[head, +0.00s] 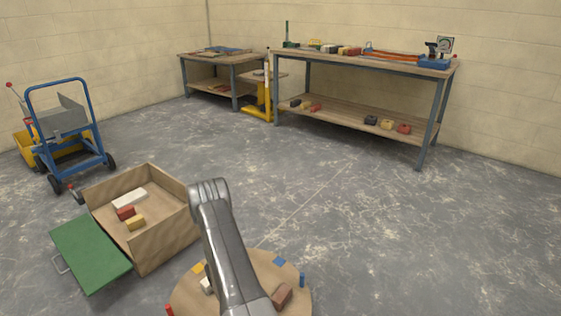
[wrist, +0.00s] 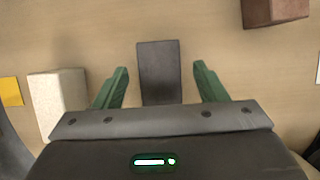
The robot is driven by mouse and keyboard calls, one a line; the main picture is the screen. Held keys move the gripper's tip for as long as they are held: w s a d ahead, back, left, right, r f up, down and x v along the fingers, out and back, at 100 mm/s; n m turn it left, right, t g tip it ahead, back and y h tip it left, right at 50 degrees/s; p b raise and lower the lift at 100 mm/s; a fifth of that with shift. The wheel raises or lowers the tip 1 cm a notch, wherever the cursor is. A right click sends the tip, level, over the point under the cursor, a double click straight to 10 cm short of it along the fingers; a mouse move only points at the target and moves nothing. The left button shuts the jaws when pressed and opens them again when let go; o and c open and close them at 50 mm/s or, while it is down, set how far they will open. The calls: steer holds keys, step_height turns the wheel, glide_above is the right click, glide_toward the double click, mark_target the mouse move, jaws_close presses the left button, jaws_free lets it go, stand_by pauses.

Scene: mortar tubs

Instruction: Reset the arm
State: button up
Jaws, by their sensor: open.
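My gripper (wrist: 160,68) shows in the wrist view with its two green fingers spread open. A dark grey block (wrist: 158,82) lies on the wooden surface between the fingers, with a gap on each side. I cannot tell the height of the fingers over the surface. In the head view my arm (head: 230,250) reaches over the round wooden table (head: 258,256), and the gripper and the dark block are hidden there.
On the table are a white block (wrist: 58,97), a reddish-brown brick (wrist: 275,10) and a blue peg (head: 302,280). A wooden box (head: 165,245) holding several blocks stands left, its green flap (head: 90,250) lowered. Workbenches (head: 365,65) stand behind; the middle floor is clear.

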steer(key=r+p, duration=0.1)
steer(key=r, duration=0.2)
steer(key=r+p, duration=0.1)
steer(key=r, duration=0.2)
steer(key=r+p, duration=0.1)
steer(key=r, duration=0.2)
steer(key=shift+w+d+p, duration=0.15)
steer(key=shift+w+p, duration=0.1)
steer(key=shift+p, duration=0.1)
steer(key=w+d+r+m+g+h+b, duration=0.1)
steer(key=w+d+r+m+g, duration=0.1)
steer(key=w+d+r+m, duration=0.4)
steer(key=shift+d+r+m+g+h, duration=0.3)
steer(key=shift+d+r+m, duration=0.9)
steer(key=shift+d, duration=0.4)
steer(key=shift+r, duration=0.1)
